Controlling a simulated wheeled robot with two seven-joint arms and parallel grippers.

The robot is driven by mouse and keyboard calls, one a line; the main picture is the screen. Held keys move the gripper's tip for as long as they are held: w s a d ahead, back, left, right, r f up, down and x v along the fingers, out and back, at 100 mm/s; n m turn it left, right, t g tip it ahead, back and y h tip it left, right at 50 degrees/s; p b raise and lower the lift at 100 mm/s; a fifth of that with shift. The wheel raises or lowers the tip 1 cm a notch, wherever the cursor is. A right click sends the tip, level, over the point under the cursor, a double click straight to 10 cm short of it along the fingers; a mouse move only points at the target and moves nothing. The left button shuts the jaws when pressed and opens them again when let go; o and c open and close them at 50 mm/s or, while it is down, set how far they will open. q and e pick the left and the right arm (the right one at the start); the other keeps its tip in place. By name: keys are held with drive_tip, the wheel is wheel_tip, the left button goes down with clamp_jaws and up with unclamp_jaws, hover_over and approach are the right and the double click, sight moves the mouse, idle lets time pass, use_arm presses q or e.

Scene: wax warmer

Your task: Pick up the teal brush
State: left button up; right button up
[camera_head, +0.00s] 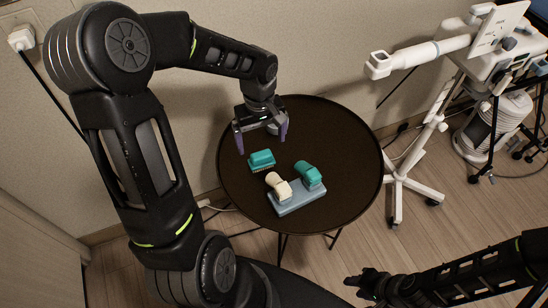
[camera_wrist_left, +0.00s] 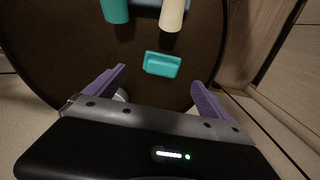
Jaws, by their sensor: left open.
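The teal brush (camera_head: 262,160), with pale bristles along its lower edge, lies on the dark round table (camera_head: 345,150) on the left side. In the left wrist view the brush (camera_wrist_left: 162,64) shows just beyond the purple fingers, centred between them. My left gripper (camera_head: 261,140) is open and empty, pointing down above and just behind the brush, with its fingers apart from it. My right gripper (camera_head: 366,284) is low at the bottom right, away from the table. It is dark and small, so its jaw opening is unclear.
A light blue base (camera_head: 302,198) holding a cream roller-like piece (camera_head: 279,186) and a teal one (camera_head: 308,174) stands right of and in front of the brush. A wall is close behind the table. A white wheeled stand (camera_head: 420,150) is at the right. The table's right side is clear.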

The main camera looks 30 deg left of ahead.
sight(261, 154)
use_arm(q)
drive_tip(key=shift+s+r, duration=0.1)
drive_tip(key=shift+s, duration=0.05)
drive_tip(key=shift+f, duration=1.35)
drive_tip(key=shift+f, duration=2.6)
drive_tip(key=shift+s, duration=0.1)
drive_tip(key=shift+c, duration=0.4)
drive_tip(key=c, duration=1.4)
